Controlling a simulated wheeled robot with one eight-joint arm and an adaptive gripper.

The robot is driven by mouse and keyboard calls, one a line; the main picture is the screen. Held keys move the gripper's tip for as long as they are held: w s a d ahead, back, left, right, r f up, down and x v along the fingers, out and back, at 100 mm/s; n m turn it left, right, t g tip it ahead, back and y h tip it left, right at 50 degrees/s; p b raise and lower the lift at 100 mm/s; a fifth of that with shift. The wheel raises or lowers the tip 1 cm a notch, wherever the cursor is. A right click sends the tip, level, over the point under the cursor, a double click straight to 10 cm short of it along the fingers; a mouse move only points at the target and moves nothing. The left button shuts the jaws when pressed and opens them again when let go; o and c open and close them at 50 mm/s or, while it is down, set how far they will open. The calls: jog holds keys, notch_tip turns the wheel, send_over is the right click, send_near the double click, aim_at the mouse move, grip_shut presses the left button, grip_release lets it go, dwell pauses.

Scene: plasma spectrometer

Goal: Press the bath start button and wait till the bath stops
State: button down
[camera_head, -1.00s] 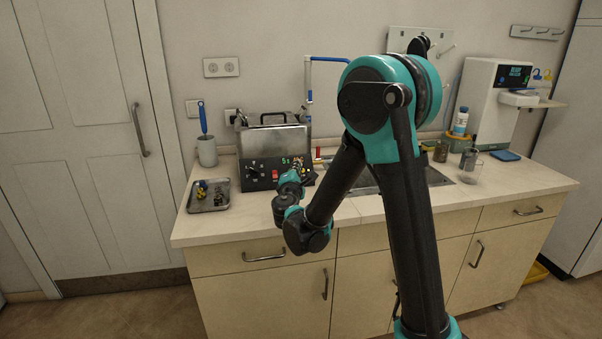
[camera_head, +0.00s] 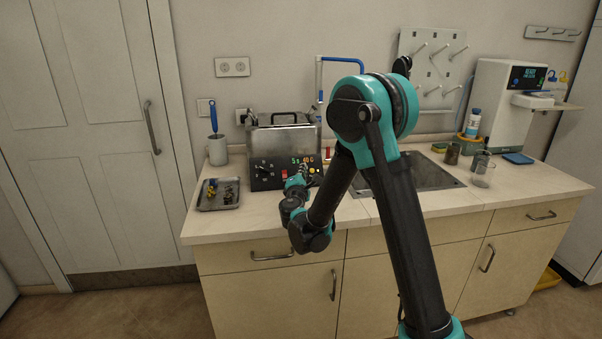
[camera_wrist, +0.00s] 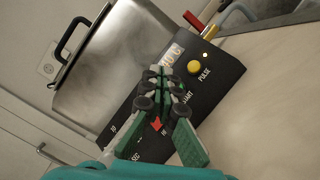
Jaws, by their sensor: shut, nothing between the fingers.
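The bath (camera_head: 286,140) is a steel tank with a black handle and a black control panel (camera_head: 262,182), standing on the counter. In the wrist view the panel (camera_wrist: 222,72) carries a yellow button (camera_wrist: 193,67) labelled PULSE, a partly hidden START label and a red switch (camera_wrist: 156,124).
A metal tray (camera_head: 207,207) with small parts lies left of the bath. A cup (camera_head: 218,152) with a blue-handled tool stands behind it. The sink (camera_head: 425,175) is to the right, with jars and the spectrometer (camera_head: 500,95) beyond. The front counter strip is clear.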

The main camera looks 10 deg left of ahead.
jog(key=shift+w+a+f, duration=0.15)
jog(key=shift+w+f, duration=0.35)
jog(key=shift+w, duration=0.1)
jog(key=shift+w+a+f, duration=0.15)
jog(key=shift+w+f, duration=0.3)
jog(key=shift+w, duration=0.15)
jog(key=shift+w+f, duration=0.1)
dwell(0.6)
jog(key=shift+w+a+f, duration=0.1)
jog(key=shift+w+f, duration=0.05)
jog(key=shift+w, duration=0.1)
jog(key=shift+w+a+f, duration=0.1)
jog(key=shift+w+f, duration=0.2)
dwell(0.9)
dwell(0.3)
jog(key=shift+s+d+r, duration=0.2)
jog(key=shift+s+r, duration=0.35)
jog(key=shift+s, duration=0.1)
jog(key=shift+s+r, duration=0.1)
jog(key=s+r, duration=0.1)
jog(key=s+d+r, duration=0.1)
jog(key=s+r, duration=0.1)
jog(key=shift+s, duration=0.3)
